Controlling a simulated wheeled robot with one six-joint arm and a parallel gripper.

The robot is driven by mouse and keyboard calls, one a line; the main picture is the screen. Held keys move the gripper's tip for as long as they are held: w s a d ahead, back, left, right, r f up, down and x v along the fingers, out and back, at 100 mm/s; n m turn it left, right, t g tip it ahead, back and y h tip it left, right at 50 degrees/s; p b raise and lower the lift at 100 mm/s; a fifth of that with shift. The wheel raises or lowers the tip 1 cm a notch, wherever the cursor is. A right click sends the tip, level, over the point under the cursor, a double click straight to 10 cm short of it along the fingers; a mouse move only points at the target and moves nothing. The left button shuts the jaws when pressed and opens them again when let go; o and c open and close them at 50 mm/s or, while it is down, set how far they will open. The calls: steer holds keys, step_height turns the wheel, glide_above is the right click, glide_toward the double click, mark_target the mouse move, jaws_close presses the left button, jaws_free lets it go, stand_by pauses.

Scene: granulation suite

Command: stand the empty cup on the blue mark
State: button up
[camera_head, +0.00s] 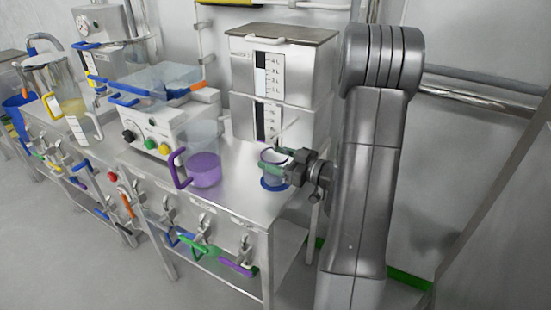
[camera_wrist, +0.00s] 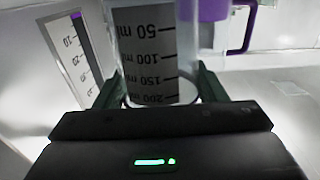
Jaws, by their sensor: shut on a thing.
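A clear cup with a millilitre scale fills the middle of the wrist view (camera_wrist: 150,58). It stands between the green-grey fingers of my gripper (camera_wrist: 157,86), which is shut on it. No contents show in it. In the head view my gripper (camera_head: 284,160) is over the right end of the steel table, and its fingers partly hide the cup (camera_head: 267,172). The blue mark (camera_head: 273,185) shows on the tabletop directly under the cup. I cannot tell whether the cup's base touches it.
A clear jug with purple contents and a purple handle (camera_head: 204,170) stands left of the cup. A white machine with coloured knobs (camera_head: 150,130) is farther left. A steel cabinet with level scales (camera_head: 285,75) stands behind. The table front (camera_head: 205,210) carries several valves.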

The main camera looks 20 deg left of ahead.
steer(key=shift+f, duration=0.2)
steer(key=o, duration=1.1)
steer(key=shift+c, duration=0.2)
steer(key=shift+r, duration=0.15)
steer(key=shift+d+r, duration=0.1)
steer(key=shift+r, duration=0.05)
steer(key=d, duration=1.2)
steer(key=shift+s, duration=0.45)
